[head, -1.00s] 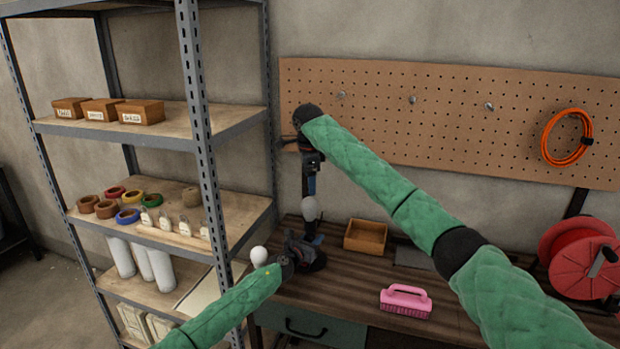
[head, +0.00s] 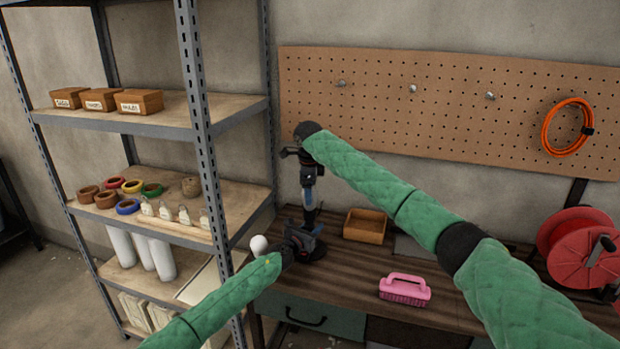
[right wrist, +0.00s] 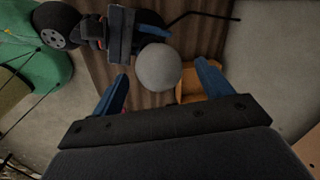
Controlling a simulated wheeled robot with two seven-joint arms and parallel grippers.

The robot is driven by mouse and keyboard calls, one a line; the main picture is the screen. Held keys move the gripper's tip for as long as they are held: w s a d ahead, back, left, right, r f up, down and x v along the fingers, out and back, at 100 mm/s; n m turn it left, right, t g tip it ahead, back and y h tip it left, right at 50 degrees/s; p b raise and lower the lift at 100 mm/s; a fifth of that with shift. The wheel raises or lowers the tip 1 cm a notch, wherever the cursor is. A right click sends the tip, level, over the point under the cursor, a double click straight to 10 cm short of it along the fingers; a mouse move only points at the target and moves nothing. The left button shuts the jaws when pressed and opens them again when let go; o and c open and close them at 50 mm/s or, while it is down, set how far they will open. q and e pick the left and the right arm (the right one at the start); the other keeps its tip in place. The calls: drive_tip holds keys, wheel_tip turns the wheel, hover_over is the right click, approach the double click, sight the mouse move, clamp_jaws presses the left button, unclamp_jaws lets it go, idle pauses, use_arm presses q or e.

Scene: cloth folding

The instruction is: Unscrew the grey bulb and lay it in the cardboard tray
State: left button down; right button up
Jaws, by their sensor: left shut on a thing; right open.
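The grey bulb (right wrist: 158,68) shows round and pale in the right wrist view, in line with the gap between my right fingertips. In the head view the right fingers largely hide it. My right gripper (head: 309,206) is open and points down over the bulb, a blue finger on each side; contact cannot be told. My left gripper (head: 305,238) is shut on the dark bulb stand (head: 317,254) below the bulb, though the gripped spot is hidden. The cardboard tray (head: 366,226) stands empty on the bench, right of the stand.
A pink brush (head: 405,289) lies on the bench (head: 340,290) in front. A white ball-like thing (head: 259,244) is left of the stand. A metal shelf (head: 200,130) rises at the left. A red reel (head: 580,250) sits at the right. Bench between tray and brush is clear.

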drive_tip(key=shift+w+f, duration=0.2)
drive_tip(key=shift+f, duration=0.7)
drive_tip(key=shift+w+f, duration=0.15)
drive_tip(key=shift+f, duration=0.7)
